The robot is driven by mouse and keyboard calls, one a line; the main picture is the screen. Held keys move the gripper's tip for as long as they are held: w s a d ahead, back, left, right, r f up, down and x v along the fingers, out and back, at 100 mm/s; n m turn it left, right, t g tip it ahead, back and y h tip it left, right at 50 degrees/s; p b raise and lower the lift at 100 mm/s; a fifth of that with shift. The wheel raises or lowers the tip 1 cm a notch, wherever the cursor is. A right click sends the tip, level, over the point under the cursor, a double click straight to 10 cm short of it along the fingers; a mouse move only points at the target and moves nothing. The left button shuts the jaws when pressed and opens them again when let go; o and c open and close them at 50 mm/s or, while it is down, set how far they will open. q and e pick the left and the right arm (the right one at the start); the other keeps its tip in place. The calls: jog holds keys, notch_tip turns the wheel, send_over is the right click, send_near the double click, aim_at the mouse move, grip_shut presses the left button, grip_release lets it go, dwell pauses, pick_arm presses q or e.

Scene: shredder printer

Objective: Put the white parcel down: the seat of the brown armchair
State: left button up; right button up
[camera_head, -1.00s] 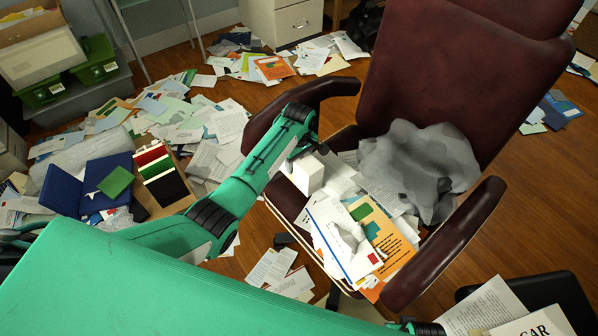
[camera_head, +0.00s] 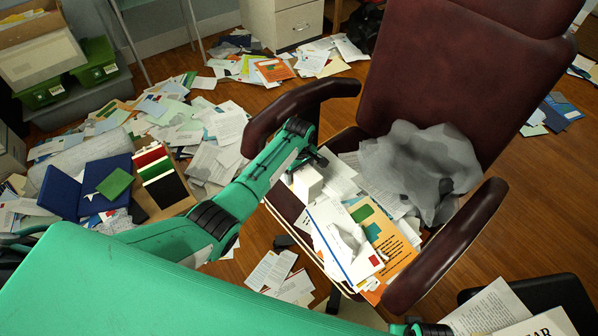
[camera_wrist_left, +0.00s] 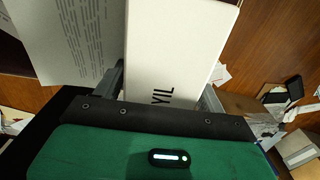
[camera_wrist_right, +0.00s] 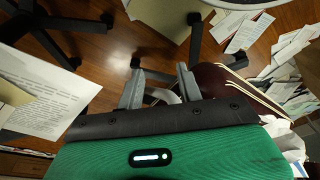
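The white parcel (camera_head: 308,184) is a small white box at the left side of the seat of the brown armchair (camera_head: 286,203). My left gripper (camera_wrist_left: 163,88) is shut on the parcel, with a finger at each side. The parcel also fills the middle of the left wrist view (camera_wrist_left: 175,45), showing dark letters. I cannot tell whether its underside touches the seat or the papers there. My right gripper (camera_wrist_right: 160,88) is open and empty, and only part of its arm shows at the bottom of the head view.
Loose papers and envelopes (camera_head: 345,240) cover much of the seat. A grey crumpled bag (camera_head: 420,165) lies against the backrest. The armrests (camera_head: 450,245) rise on both sides. Papers (camera_head: 200,135) litter the floor at left, near green bins (camera_head: 95,62).

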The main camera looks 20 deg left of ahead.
pick_arm(q)
jog(key=shift+o, duration=0.4)
jog(key=shift+r, duration=0.35)
notch_tip(320, 180, up, 12)
jog(key=shift+f+p, duration=0.25)
jog(key=shift+p, duration=0.85)
jog(key=s+m, duration=0.1)
jog(key=s+f+m+t, duration=0.1)
jog(key=s, duration=0.1)
jog(key=s+d+t, duration=0.1)
jog(key=shift+s+d+f+m+h, duration=0.1)
jog(key=shift+s+f+m+h, duration=0.05)
jog(key=shift+f+m+h, duration=0.2)
jog(key=s+m+t, duration=0.3)
jog(key=s+m, duration=0.1)
jog(key=s, duration=0.3)
jog(key=s+a+f+m+g, duration=0.1)
jog(key=s+f+m, duration=0.2)
jog(key=s+f, duration=0.7)
jog(key=s+a+f+m+g, duration=0.2)
jog(key=s+f, duration=0.9)
jog(key=s, duration=0.6)
jog(key=shift+s+m, duration=0.35)
jog(key=shift+m, duration=0.5)
pick_arm(e)
jog(key=f, duration=0.2)
jog(key=s+f, duration=0.1)
jog(key=f, duration=0.2)
jog(key=shift+d+f, duration=0.15)
jog(key=shift+f, duration=0.15)
